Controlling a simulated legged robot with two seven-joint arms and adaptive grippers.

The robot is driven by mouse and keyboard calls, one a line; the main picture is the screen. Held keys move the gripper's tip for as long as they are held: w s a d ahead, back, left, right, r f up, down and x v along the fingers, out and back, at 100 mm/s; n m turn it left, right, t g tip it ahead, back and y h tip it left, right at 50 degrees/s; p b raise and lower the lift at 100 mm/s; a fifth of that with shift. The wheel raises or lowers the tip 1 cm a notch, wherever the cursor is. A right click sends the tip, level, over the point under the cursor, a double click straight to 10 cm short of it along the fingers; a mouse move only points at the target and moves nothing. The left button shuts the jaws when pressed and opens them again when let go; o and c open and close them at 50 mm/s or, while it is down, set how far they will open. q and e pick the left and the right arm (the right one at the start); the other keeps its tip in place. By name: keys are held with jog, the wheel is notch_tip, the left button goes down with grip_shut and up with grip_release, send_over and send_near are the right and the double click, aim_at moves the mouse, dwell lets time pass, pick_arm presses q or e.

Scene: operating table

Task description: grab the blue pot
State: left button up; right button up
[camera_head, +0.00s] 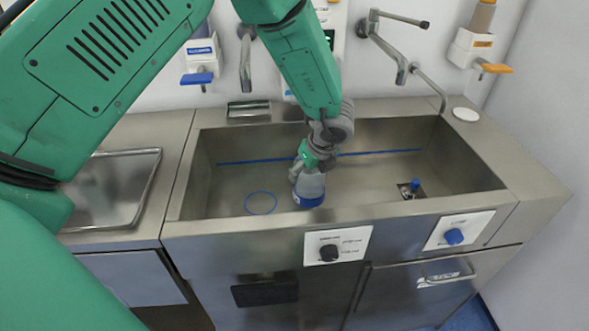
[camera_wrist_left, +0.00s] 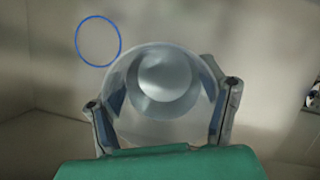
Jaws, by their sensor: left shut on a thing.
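The pot (camera_head: 310,190) is a pale, see-through vessel with a blue band at its base. It stands in the steel sink basin, near the front wall. My left gripper (camera_head: 307,172) reaches down from above and is shut on the pot. In the left wrist view the round pot (camera_wrist_left: 165,85) fills the space between the two fingers of my left gripper (camera_wrist_left: 163,112), one on each side of it. The fingers hide part of its sides. My right gripper is in neither view.
A blue ring (camera_head: 260,203) is marked on the basin floor, left of the pot. A blue plug (camera_head: 414,185) is at the right. The steel sink rim (camera_head: 250,222) surrounds the basin. A faucet (camera_head: 395,60) hangs over the back right. A steel tray (camera_head: 112,187) lies left.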

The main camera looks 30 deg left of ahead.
pick_arm(q)
jog(key=w+d+b, duration=0.1)
jog(key=w+d, duration=0.3)
jog(key=d, duration=0.4)
jog(key=w+d+b, duration=0.2)
jog(key=w+d, duration=0.3)
jog(key=d, duration=0.3)
jog(key=shift+w+m, duration=0.15)
jog(key=shift+m, duration=0.15)
